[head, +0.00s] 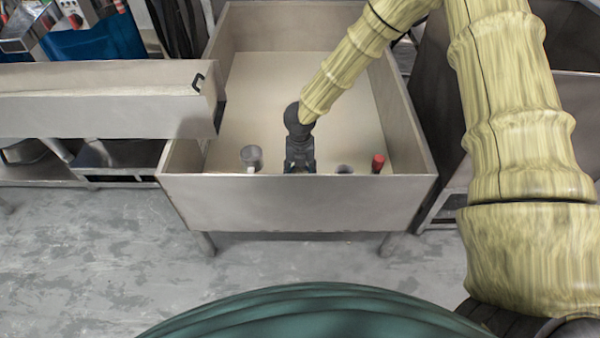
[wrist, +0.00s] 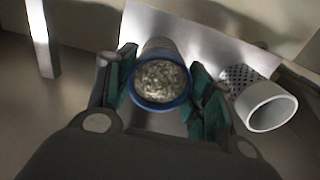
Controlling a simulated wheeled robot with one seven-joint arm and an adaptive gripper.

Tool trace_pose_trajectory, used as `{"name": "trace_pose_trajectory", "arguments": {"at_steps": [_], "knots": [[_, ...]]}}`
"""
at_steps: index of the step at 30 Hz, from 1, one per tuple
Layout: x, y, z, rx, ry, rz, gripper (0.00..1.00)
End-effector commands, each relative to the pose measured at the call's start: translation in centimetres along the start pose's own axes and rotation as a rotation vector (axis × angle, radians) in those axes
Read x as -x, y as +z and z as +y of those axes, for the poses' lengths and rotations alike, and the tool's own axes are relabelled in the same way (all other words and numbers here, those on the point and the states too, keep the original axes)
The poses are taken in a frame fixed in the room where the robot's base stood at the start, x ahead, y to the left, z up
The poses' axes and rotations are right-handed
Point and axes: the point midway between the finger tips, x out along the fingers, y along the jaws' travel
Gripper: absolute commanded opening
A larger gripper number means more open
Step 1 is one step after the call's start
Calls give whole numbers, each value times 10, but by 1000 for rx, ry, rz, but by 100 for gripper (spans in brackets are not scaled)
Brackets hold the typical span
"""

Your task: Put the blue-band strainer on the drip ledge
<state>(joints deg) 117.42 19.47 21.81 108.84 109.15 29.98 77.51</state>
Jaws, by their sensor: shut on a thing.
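The blue-band strainer (wrist: 160,82) is between my gripper's fingers in the wrist view. Its blue rim faces the camera, and pale, grainy stuff or a mesh shows inside the rim. My gripper (wrist: 163,92) is shut on it, with one green-padded finger on each side. In the head view my gripper (head: 299,165) points down inside the pale bin, close to its front wall, and the strainer itself cannot be made out there. A light panel (wrist: 205,42) shows behind the strainer in the wrist view; I cannot tell whether it is the drip ledge.
A white-rimmed perforated strainer (wrist: 266,106) is just right of my gripper in the wrist view. A grey cup (head: 251,156), a small grey round thing (head: 344,169) and a red-topped thing (head: 378,163) stand along the bin's front wall (head: 300,203). The bin's back floor is clear.

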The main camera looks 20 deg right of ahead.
Motion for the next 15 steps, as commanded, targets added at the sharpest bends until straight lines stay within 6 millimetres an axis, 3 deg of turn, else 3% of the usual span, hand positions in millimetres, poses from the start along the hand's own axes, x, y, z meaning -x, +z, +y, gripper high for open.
{"name": "trace_pose_trajectory", "arguments": {"at_steps": [10,11,14,15], "knots": [[-2,0,0,0,0,-1,25],[-2,0,0,0,0,-1,54],[-2,0,0,1,0,-1,72],[-2,0,0,1,0,-1,74]]}}
